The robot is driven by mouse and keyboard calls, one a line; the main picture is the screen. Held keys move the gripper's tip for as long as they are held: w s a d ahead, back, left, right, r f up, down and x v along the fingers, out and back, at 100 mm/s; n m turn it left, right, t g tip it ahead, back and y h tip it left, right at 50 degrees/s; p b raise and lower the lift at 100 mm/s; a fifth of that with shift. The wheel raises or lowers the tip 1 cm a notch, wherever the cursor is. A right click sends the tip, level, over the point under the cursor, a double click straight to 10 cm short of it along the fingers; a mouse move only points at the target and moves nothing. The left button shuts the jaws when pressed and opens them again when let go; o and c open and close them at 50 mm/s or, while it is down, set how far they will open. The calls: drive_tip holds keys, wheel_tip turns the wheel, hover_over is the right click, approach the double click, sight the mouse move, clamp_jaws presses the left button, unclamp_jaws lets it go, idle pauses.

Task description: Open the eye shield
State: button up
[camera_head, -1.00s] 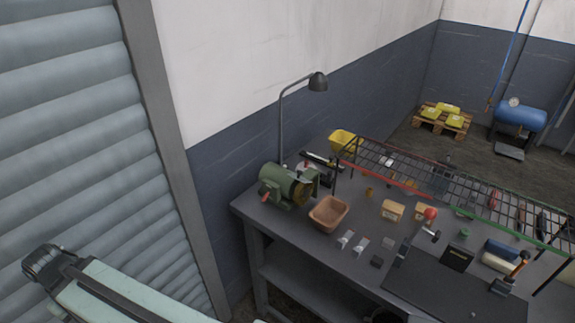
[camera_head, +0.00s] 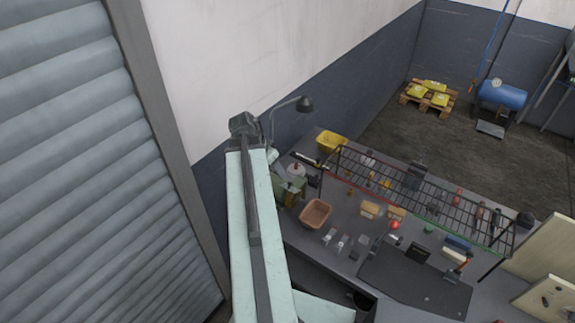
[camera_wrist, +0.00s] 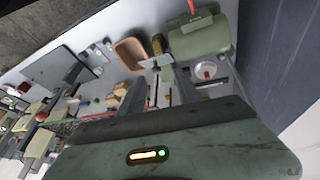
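The green bench grinder (camera_head: 291,187) stands at the bench's left end in the head view, partly hidden behind my arm. It is large at the top of the wrist view (camera_wrist: 200,38), with a brownish wheel (camera_wrist: 158,44). A small pale plate (camera_wrist: 157,61) beside the wheel looks like the eye shield; its angle is hard to tell. My gripper (camera_wrist: 158,80) has its fingers apart and is empty, pointing toward the grinder and plate. I cannot tell whether a finger touches the plate. In the head view the fingers are hidden.
A brown bin (camera_head: 316,213) sits beside the grinder, and a lamp (camera_head: 304,104) and yellow bin (camera_head: 331,141) stand behind it. A wire rack (camera_head: 425,195) spans the bench above several small items. A roller shutter (camera_head: 70,170) is at left.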

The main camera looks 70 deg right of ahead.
sight(291, 185)
drive_tip(key=b+x, duration=0.3)
drive_tip(key=x, duration=0.1)
drive_tip(key=s+b+x, duration=0.1)
drive_tip(key=b+x, duration=0.3)
drive_tip(key=shift+s+d+r+b, duration=0.1)
drive_tip(key=shift+s+d+b, duration=0.05)
drive_tip(key=shift+d+b, duration=0.15)
drive_tip(key=shift+r, duration=0.1)
clamp_jaws()
